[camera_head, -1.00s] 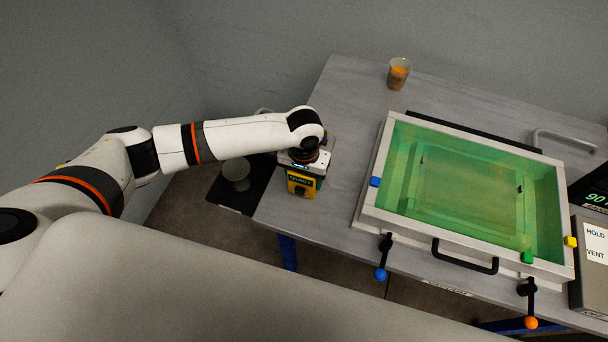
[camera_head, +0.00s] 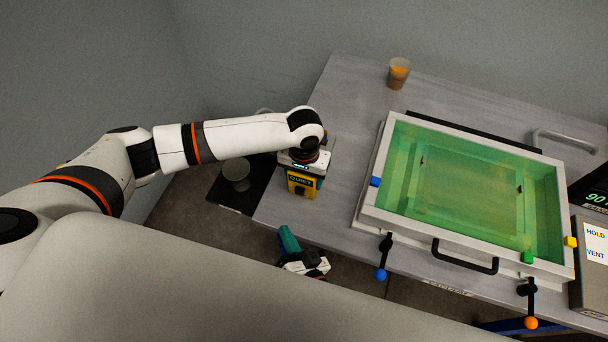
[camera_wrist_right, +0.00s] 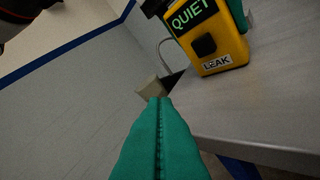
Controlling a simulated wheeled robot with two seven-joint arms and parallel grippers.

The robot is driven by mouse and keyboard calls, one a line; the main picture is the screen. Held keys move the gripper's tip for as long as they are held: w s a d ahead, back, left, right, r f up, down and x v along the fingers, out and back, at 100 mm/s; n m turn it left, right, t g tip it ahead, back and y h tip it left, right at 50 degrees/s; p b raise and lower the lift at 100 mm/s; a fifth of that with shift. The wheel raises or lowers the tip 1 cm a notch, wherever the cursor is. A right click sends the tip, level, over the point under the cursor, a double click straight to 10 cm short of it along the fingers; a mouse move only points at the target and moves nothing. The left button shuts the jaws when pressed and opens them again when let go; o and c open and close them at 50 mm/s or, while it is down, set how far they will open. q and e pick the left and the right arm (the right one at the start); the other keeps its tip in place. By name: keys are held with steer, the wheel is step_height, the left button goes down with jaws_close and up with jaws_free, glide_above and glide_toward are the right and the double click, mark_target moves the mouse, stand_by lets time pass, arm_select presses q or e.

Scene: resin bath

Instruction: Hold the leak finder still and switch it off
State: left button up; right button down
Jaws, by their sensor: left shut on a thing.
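The leak finder (camera_head: 301,188) is a yellow box at the left end of the grey bench. Its display reads QUIET, and a black square button or knob sits below. In the right wrist view the leak finder (camera_wrist_right: 222,62) also shows a LEAK label. My left gripper (camera_head: 306,166) is shut on the leak finder from above; its fingers are mostly hidden. My right gripper (camera_head: 288,238) is in front of the bench edge, below and apart from the leak finder. Its teal fingers (camera_wrist_right: 158,135) are pressed together with nothing between them.
A framed bath of green liquid (camera_head: 368,218) stands to the right, with a black handle and ball-ended levers in front. A cup with orange contents (camera_head: 399,73) stands at the back. A HOLD/VENT box (camera_head: 592,262) is at far right. Bench between leak finder and bath is clear.

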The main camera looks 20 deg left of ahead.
mark_target(296, 193)
steer(key=shift+w+d, duration=0.1)
steer(key=shift+w, duration=4.15)
steer(key=shift+w, duration=0.45)
steer(key=shift+s, duration=3.5)
